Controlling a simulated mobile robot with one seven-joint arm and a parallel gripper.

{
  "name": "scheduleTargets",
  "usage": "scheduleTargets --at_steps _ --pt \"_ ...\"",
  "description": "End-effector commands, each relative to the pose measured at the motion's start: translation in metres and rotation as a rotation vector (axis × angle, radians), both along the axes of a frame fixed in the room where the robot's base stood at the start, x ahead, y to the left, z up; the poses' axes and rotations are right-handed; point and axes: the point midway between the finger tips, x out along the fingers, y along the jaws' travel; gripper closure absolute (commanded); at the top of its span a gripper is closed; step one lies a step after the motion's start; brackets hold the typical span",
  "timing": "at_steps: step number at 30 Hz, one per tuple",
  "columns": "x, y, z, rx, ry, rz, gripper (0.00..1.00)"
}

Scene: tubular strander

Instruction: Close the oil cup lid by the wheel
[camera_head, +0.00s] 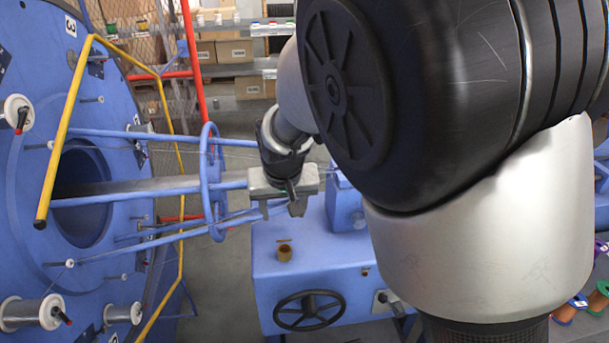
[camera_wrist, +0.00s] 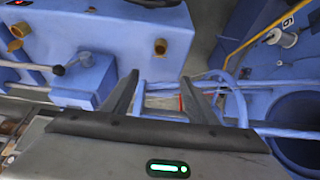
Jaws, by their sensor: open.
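The oil cup (camera_head: 285,254) is a small brass cylinder on top of the blue box, behind the black handwheel (camera_head: 308,310). A thin brown strip at its far edge may be its raised lid; the picture is too small to be sure. The cup also shows in the wrist view (camera_wrist: 160,48), above and beyond the fingertips, with its mouth seemingly uncovered. My gripper (camera_head: 282,208) is open and empty, above and behind the cup, apart from it. Its two dark fingers also show in the wrist view (camera_wrist: 160,80).
The blue box (camera_head: 335,258) carries a raised block (camera_head: 345,205). Another brass cup (camera_wrist: 20,30) stands at the left in the wrist view. Blue rods and a ring (camera_head: 212,182) lie beside my gripper. The big blue disc (camera_head: 85,140) and yellow rail (camera_head: 65,130) are at left.

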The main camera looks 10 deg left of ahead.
Motion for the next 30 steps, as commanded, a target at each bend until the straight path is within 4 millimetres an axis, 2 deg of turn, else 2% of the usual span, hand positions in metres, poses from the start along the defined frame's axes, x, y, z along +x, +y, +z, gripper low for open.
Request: scheduleTargets --at_steps 18,24,30 --pt "0.046 0.011 -0.12 -0.002 0.004 -0.001 0.47" --pt "0.057 0.014 -0.144 -0.001 0.002 -0.001 0.47" --pt "0.061 0.015 -0.153 0.0 0.001 -0.001 0.47"
